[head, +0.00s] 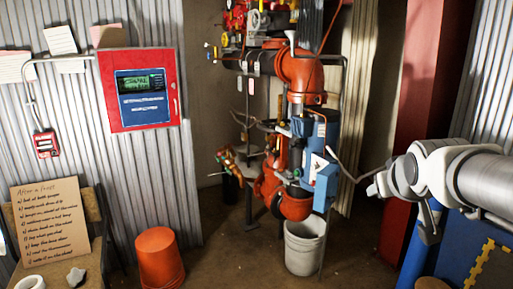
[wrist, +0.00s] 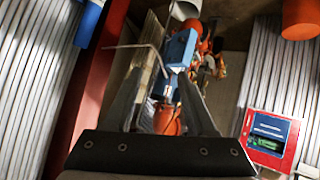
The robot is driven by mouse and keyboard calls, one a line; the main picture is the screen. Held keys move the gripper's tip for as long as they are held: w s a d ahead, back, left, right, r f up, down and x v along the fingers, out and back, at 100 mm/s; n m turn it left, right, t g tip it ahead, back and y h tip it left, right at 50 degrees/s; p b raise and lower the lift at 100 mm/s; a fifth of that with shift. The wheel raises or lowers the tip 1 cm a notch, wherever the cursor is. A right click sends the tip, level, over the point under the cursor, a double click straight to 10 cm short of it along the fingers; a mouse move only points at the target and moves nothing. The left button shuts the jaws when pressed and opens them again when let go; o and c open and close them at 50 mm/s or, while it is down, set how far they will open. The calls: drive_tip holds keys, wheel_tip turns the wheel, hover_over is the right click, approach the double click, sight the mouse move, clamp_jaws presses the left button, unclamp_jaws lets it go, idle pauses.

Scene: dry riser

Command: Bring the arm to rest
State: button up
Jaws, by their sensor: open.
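My arm reaches in from the right edge of the head view, its pale end pointing left towards the pipework. The fingers of my gripper are not clear in that view. In the wrist view my gripper (wrist: 160,75) shows two dark fingers spread apart, with nothing held between them. Beyond the fingers, the blue box (wrist: 181,48) and orange pipe (wrist: 167,120) of the riser show, turned over. In the head view the riser's orange valve body (head: 303,75) and blue box (head: 325,150) stand left of my arm. A thin bent grey rod (head: 345,168) lies between the box and my arm's end.
A grey bucket (head: 305,247) stands under the riser. An orange bucket (head: 159,258) is on the floor to the left. A red panel (head: 110,85) hangs on the corrugated wall. A red column (head: 412,70) stands behind my arm. Floor between the buckets is clear.

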drive_tip(key=s+a+f+g+y, duration=0.1)
drive_tip(key=s+a+f+g, duration=0.1)
drive_tip(key=s+a+f, duration=0.55)
drive_tip(key=s+a+f+g+y, duration=0.2)
drive_tip(key=s+a+g, duration=0.15)
drive_tip(key=s, duration=0.75)
wheel_tip(320, 180, up, 16)
drive_tip(key=p, duration=1.5)
drive_tip(key=shift+s+a+p, duration=0.25)
drive_tip(key=shift+a+p, duration=0.1)
drive_tip(key=shift+a, duration=0.05)
drive_tip(key=shift+w+f+t, duration=0.1)
drive_tip(key=shift+t, duration=0.15)
